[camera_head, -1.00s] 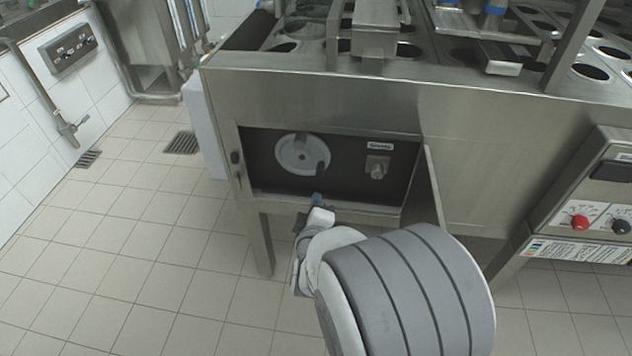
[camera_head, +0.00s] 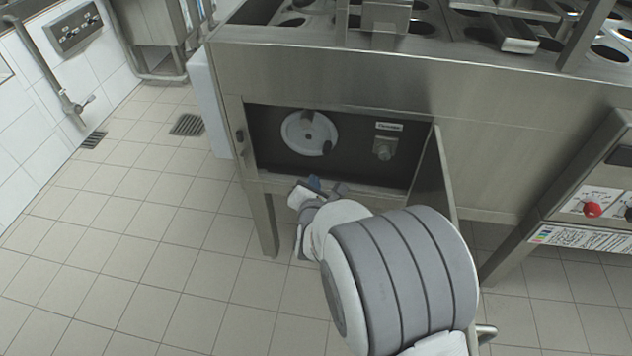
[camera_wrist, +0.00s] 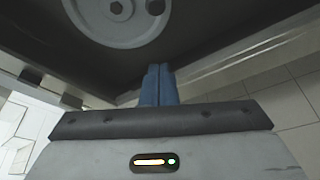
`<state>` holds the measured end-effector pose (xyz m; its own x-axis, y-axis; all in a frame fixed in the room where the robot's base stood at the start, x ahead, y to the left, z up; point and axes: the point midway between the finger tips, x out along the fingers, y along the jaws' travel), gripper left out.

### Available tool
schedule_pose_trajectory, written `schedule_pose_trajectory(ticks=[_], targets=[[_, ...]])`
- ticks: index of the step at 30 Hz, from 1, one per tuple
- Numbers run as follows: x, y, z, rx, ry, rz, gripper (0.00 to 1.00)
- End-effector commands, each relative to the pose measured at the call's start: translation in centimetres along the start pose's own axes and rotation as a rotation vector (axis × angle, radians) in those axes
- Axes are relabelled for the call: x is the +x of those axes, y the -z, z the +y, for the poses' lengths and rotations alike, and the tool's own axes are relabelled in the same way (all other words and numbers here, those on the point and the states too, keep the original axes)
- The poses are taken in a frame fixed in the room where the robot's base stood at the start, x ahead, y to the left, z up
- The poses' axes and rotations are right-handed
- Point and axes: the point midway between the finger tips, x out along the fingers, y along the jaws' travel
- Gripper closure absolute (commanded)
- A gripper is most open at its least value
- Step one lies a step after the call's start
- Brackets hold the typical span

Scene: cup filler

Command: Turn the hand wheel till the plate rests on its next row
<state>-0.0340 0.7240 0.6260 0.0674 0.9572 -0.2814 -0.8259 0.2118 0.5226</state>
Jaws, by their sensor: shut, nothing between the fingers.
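My gripper (camera_head: 313,183) is just below and in front of the recess's lower edge, apart from the wheel. In the wrist view its blue fingers (camera_wrist: 158,84) are shut together with nothing between them. The plate (camera_head: 512,30) is probably the steel piece on the machine's top; its row cannot be told.
A knob (camera_head: 384,148) with a label is right of the wheel in the recess. The recess door (camera_head: 432,175) stands open at right, close to my arm. A control panel with a red knob (camera_head: 592,209) is farther right. The tiled floor (camera_head: 130,250) at left is clear.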

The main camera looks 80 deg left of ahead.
Motion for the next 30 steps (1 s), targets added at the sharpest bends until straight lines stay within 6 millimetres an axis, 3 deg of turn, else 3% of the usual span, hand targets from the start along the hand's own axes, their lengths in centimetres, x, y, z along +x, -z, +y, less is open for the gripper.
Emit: schedule_pose_trajectory(ticks=[3, 11, 18, 30], targets=[[2.6, 0.2, -0.3, 0.002, 0.001, -0.003, 1.0], [7.5, 0.2, -0.2, 0.002, 0.0, -0.003, 1.0], [6.1, -3.0, -0.2, 0.003, 0.001, -0.002, 1.0], [5.8, -3.9, -0.1, 0.003, 0.001, -0.001, 1.0]])
